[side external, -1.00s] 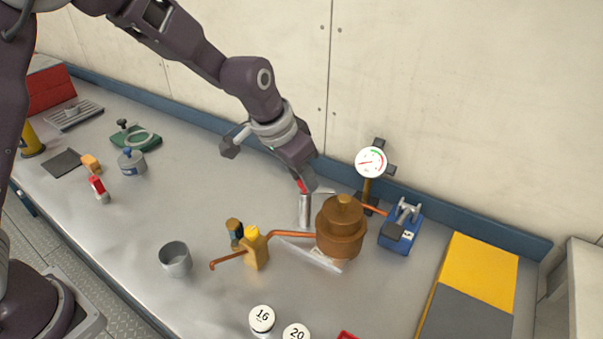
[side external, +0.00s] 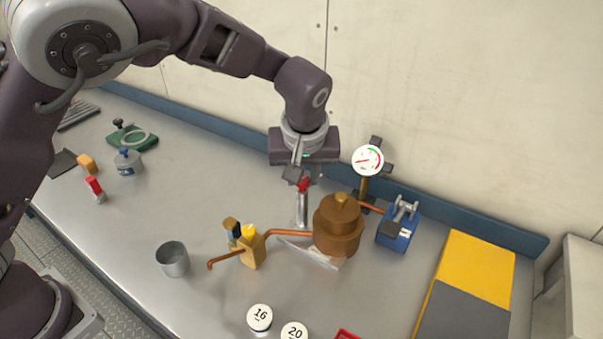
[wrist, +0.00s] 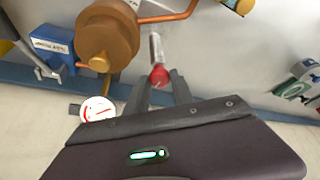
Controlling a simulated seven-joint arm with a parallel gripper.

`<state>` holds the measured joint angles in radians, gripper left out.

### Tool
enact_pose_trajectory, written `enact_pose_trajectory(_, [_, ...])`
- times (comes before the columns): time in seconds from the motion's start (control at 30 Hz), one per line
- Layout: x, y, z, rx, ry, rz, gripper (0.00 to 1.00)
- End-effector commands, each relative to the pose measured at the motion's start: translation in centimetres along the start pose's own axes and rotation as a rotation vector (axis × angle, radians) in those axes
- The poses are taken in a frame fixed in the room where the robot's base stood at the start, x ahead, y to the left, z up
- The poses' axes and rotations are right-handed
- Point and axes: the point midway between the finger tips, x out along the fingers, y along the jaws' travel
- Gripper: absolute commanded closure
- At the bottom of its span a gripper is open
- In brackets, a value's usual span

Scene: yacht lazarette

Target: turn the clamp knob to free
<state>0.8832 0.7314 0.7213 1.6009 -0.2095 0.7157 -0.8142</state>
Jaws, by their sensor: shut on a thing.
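A red knob (side external: 304,184) tops an upright silver post (side external: 301,210) beside the copper-coloured pot (side external: 339,226). I take this red knob as the clamp knob; no marking on it is legible. My gripper (side external: 303,178) is over the post, with its jaws shut on the red knob. In the wrist view the red knob (wrist: 159,76) sits between the two fingertips (wrist: 159,80), and the silver post (wrist: 155,48) runs away beyond it. The fingers partly hide the knob in the side view.
A round gauge (side external: 367,160) and a blue box (side external: 398,229) stand right of the pot. A copper pipe (side external: 290,233) runs left to a yellow block (side external: 252,248). A grey cup (side external: 172,259) stands left.

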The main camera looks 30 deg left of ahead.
Motion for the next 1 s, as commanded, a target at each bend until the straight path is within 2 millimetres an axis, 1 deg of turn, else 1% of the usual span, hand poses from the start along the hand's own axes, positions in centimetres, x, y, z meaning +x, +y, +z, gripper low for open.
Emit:
enact_pose_trajectory(0.2, [0.03,0.11,0.02,-0.107,-0.001,-0.045,1.0])
enact_pose_trajectory(0.4, [0.06,0.15,0.07,-0.164,-0.003,-0.069,1.0])
enact_pose_trajectory(0.97, [0.07,0.15,0.12,-0.189,-0.004,-0.08,1.0])
enact_pose_trajectory(1.0, [0.08,0.15,0.12,-0.189,-0.004,-0.08,0.68])
